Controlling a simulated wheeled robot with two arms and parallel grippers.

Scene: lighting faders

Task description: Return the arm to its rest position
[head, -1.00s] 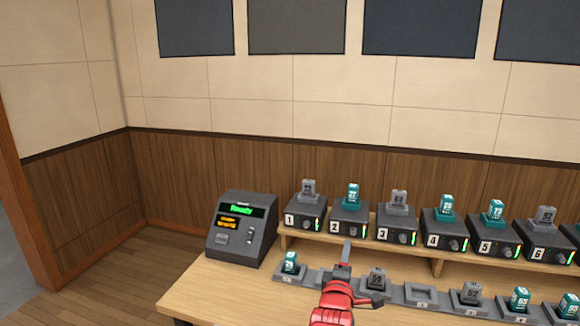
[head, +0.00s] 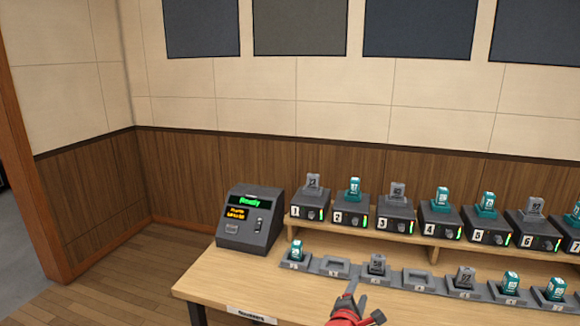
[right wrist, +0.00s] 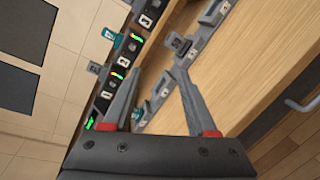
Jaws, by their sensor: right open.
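My right gripper (head: 354,298), red with grey fingers, is low in the head view, in front of the front row of holders. In the right wrist view its two fingers (right wrist: 157,82) are spread with nothing held between them. A grey numbered block (head: 377,264) sits in a front holder just beyond it; a grey block also shows past the fingertips in the right wrist view (right wrist: 179,45). The rest of the right arm is cut off by the frame's lower edge. My left gripper is not in view.
Numbered black units (head: 310,206) with grey and teal blocks stand on a raised wooden shelf. The front row (head: 417,281) has empty holders among filled ones. A dark console (head: 249,227) with a lit green display stands at left. Bare tabletop (head: 225,282) lies front left.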

